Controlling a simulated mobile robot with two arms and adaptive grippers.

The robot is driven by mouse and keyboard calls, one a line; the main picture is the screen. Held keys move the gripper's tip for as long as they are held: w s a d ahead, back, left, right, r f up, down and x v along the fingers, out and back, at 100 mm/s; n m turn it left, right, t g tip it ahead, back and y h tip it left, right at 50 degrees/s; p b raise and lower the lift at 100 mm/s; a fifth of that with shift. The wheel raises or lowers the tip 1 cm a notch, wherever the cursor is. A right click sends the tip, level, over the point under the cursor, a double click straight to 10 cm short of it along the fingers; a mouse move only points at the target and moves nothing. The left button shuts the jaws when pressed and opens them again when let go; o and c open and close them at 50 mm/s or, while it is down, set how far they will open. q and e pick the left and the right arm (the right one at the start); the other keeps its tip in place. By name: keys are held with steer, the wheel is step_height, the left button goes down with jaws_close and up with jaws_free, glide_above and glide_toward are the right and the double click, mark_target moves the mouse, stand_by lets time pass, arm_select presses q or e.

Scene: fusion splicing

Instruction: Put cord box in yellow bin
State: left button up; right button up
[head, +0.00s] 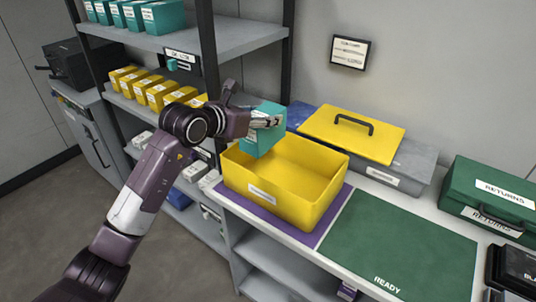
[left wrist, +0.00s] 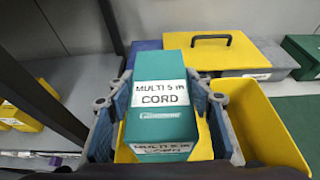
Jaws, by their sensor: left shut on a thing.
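The cord box (head: 262,130) is teal, and in the left wrist view (left wrist: 160,101) its label reads "MULTI 5 m CORD". My left gripper (head: 268,121) is shut on it, with one finger on each side of the box in the left wrist view (left wrist: 165,115). The box is held tilted above the left back part of the yellow bin (head: 262,193). The bin is open, looks empty where its inside shows, and stands on a purple mat (head: 335,212). Part of the bin's left back is hidden behind the box and gripper. My right gripper is not in view.
A yellow lid (head: 352,133) with a black handle lies behind the bin on a grey box (head: 412,163). A green READY mat (head: 400,245) is clear to the right. A green RETURNS case (head: 490,200) stands further right. Shelves with yellow boxes (head: 160,93) stand at left.

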mark_target(264, 142)
arm_select(q)
step_height(264, 142, down, 5)
steer(key=shift+w+d+r, duration=0.1)
step_height(264, 142, down, 4)
steer(key=shift+f+p, duration=0.1)
steer(key=shift+p, duration=0.35)
step_height(264, 142, down, 3)
steer(key=shift+f, duration=0.35)
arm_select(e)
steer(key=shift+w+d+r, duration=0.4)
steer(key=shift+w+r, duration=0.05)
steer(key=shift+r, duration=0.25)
arm_select(q)
steer(key=o, duration=0.8)
steer(key=shift+f, duration=0.15)
steer(key=o, duration=0.5)
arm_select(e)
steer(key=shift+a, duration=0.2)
